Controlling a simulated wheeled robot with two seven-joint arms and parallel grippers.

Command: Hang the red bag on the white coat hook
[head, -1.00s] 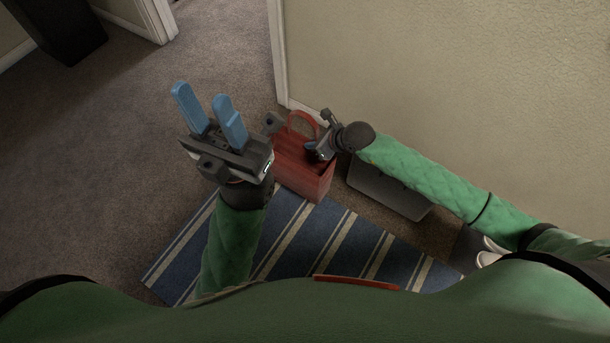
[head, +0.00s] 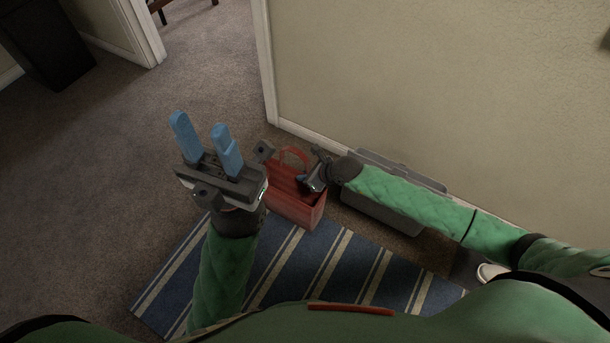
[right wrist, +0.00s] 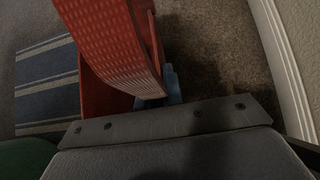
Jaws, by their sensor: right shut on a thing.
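The red bag (head: 294,207) is by the corner of the wall, at the back edge of the striped rug in the head view. Its looped handle (head: 295,158) stands up. My right gripper (head: 303,184) is at the bag's handle, shut on it; the red strap (right wrist: 118,40) fills the upper part of the right wrist view, with a blue fingertip behind it. I cannot tell whether the bag touches the floor. My left gripper (head: 205,146) is open and empty, left of the bag, with its blue fingers apart. I see no white coat hook.
A grey case or bin (head: 380,217) stands against the wall (head: 430,90), under my right arm. The blue striped rug (head: 300,270) lies in front. Carpet (head: 120,150) is open on the left. A dark cabinet (head: 45,45) and a doorway are at the back left.

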